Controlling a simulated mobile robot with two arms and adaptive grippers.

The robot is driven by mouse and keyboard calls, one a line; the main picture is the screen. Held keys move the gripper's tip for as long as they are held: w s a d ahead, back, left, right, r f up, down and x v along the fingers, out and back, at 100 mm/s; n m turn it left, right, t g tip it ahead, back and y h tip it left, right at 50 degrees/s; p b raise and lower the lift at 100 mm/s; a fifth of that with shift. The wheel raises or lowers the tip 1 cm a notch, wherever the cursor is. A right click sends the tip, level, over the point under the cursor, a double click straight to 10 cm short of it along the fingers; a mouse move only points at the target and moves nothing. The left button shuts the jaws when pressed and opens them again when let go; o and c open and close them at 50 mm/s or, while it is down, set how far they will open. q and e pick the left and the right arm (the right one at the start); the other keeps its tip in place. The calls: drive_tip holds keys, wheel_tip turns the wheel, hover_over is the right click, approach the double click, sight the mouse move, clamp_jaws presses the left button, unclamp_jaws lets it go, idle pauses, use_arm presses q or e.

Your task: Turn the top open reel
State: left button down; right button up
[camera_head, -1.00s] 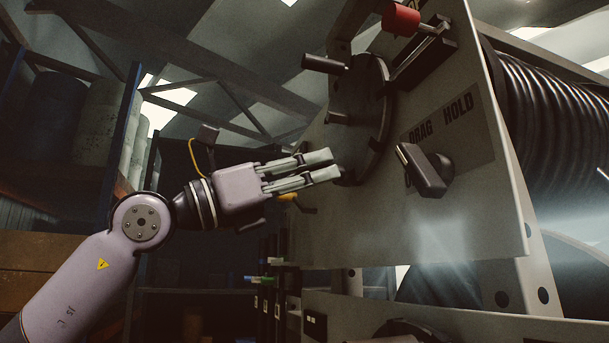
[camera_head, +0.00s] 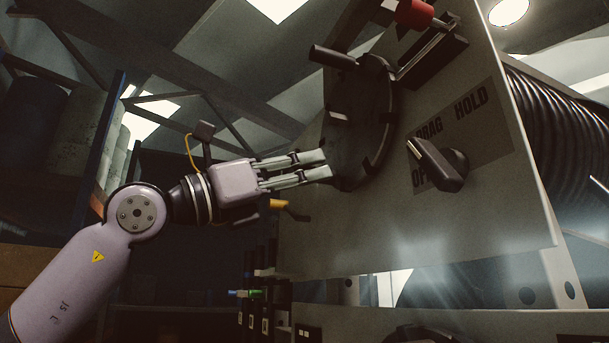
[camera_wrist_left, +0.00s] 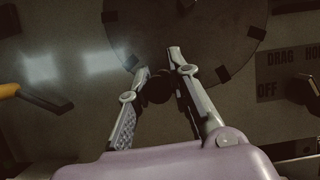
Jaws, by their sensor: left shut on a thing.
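The dark round disc (camera_head: 372,135) is mounted on the side of the grey panel and carries short dark pegs, one at its upper left (camera_head: 333,57) and one nearer its middle (camera_head: 338,117). The reel (camera_head: 560,130) wound with black hose shows behind the panel at right. My left gripper (camera_head: 328,163) is at the disc's lower left edge. In the left wrist view its fingers (camera_wrist_left: 158,73) are shut on a dark round peg (camera_wrist_left: 157,89) by the disc's rim (camera_wrist_left: 205,75); the peg is partly hidden between them. My right gripper is out of view.
A dark selector knob (camera_head: 437,165) stands out beside the OFF, DRAG and HOLD labels. A red knob (camera_head: 414,13) is above the disc. A yellow-handled lever (camera_head: 283,206) juts out below my left gripper. Shelving (camera_head: 105,150) stands at left.

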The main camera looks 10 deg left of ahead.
use_arm(q)
drive_tip(key=shift+w+a+r, duration=0.55)
drive_tip(key=c, duration=1.9)
unclamp_jaws()
drive_tip(key=shift+f, duration=0.1)
drive_tip(key=o, duration=0.4)
drive_tip(key=shift+w+f, duration=0.15)
drive_tip(key=shift+w, duration=0.2)
drive_tip(key=shift+s, duration=0.2)
drive_tip(key=v, duration=1.2)
drive_tip(key=shift+w, duration=0.15)
